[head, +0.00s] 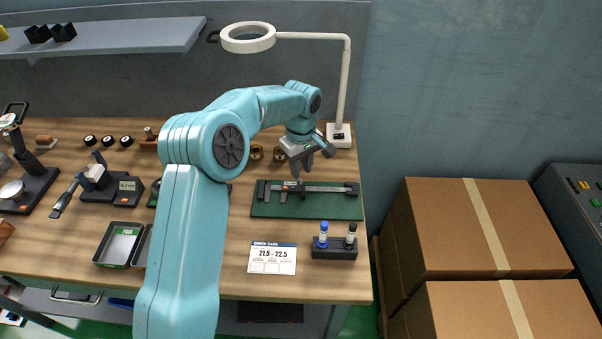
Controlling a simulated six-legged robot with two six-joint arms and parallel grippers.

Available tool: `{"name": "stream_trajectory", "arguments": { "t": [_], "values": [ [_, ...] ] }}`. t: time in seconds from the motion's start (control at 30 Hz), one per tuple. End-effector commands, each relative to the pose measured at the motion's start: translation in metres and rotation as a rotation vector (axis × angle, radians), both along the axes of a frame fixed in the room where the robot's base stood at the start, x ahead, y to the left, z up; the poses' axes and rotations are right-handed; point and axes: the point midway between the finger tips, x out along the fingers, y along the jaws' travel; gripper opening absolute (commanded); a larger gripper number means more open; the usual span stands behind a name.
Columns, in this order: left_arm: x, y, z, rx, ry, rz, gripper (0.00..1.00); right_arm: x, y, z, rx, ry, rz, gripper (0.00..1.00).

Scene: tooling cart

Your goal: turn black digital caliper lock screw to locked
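The black digital caliper (335,189) lies flat on a green mat (290,211) at the right part of the workbench, its jaws toward the left. Its lock screw is too small to make out. My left gripper (308,170), grey, points down just above and behind the caliper's slider. Its fingers look apart, with nothing visible between them. I cannot tell whether a fingertip touches the caliper. My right gripper is not in view.
A check card (272,258) and a black holder with two small bottles (334,247) stand in front of the mat. A ring lamp (248,38) rises behind. Trays (119,244) and gauges (110,187) sit left. Cardboard boxes (450,235) stand right of the bench.

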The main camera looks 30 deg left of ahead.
Motion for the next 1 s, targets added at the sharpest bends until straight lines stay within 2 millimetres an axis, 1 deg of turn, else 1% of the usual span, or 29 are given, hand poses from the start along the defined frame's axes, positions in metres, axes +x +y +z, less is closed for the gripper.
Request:
{"name": "stream_trajectory", "arguments": {
  "t": [0.1,0.2,0.33,0.57,0.6,0.63,0.67,1.0],
  "values": [
    [0.000,0.000,-0.018,-0.001,0.003,0.001,0.29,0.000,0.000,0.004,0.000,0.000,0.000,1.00],
    [0.000,0.000,-0.028,0.000,0.000,0.001,0.29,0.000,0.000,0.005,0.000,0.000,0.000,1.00],
    [0.000,0.000,-0.033,0.000,0.000,0.001,0.29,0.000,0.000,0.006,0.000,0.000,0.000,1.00],
    [0.000,0.000,-0.034,0.000,-0.001,0.001,0.29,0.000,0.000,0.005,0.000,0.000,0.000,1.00],
    [0.000,0.000,-0.034,0.000,-0.001,0.001,0.16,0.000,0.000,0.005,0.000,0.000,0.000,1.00],
    [0.000,0.000,-0.034,0.000,-0.001,0.001,0.07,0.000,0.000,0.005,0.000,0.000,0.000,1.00],
    [0.000,0.000,-0.034,0.000,-0.001,0.001,0.00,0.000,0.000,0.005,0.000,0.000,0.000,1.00],
    [0.000,0.000,-0.034,0.000,-0.001,-0.018,0.00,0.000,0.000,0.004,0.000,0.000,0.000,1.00]
  ]
}}
